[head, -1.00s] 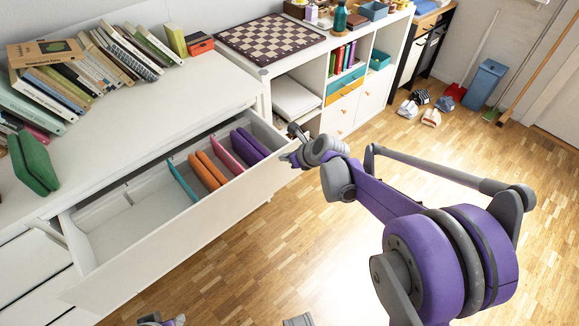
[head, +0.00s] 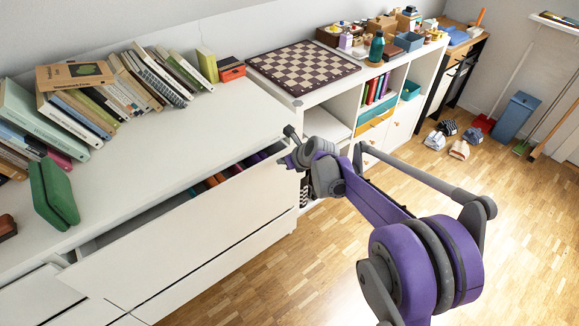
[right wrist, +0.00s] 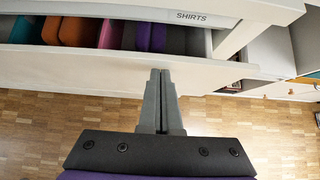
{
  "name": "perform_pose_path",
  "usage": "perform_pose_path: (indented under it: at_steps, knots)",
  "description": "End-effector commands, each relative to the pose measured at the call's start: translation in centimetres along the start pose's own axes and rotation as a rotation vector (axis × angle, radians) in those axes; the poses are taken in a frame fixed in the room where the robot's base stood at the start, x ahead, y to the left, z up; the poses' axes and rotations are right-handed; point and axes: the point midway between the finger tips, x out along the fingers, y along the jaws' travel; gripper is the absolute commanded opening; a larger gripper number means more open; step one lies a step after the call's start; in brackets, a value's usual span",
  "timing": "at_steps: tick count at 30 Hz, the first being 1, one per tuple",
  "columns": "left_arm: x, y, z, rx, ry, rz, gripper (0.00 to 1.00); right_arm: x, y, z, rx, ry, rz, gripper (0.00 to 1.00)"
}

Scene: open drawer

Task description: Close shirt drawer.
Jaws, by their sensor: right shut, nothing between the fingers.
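The shirt drawer (head: 190,240) is a wide white drawer, partly open at the top of the white dresser. Only a narrow gap shows between its front and the dresser top, with folded coloured clothes (head: 222,176) inside at the right end. In the right wrist view, the SHIRTS label (right wrist: 189,16) is on the dresser edge above the drawer front (right wrist: 80,80). My right gripper (head: 284,161) is at the right end of the drawer front. Its shut, empty fingers (right wrist: 160,72) meet the outer face of the front and appear to touch it. My left gripper is out of view.
The dresser top (head: 190,140) holds several books (head: 150,78) and a green case (head: 54,194). A white shelf unit with a chessboard (head: 302,68) stands beyond the drawer's right end. Shoes (head: 459,149) lie farther back. The wooden floor (head: 310,260) in front is clear.

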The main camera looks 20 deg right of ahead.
Motion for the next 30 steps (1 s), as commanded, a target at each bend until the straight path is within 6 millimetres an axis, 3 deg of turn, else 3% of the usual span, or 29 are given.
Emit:
perform_pose_path:
  at_steps: [12,30]
  knots:
    - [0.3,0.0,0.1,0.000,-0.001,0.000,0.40,2.8,0.0,2.8,0.000,0.000,0.001,0.00]
    - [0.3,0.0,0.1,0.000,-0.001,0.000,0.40,3.1,0.0,3.4,0.003,-0.006,0.000,0.00]
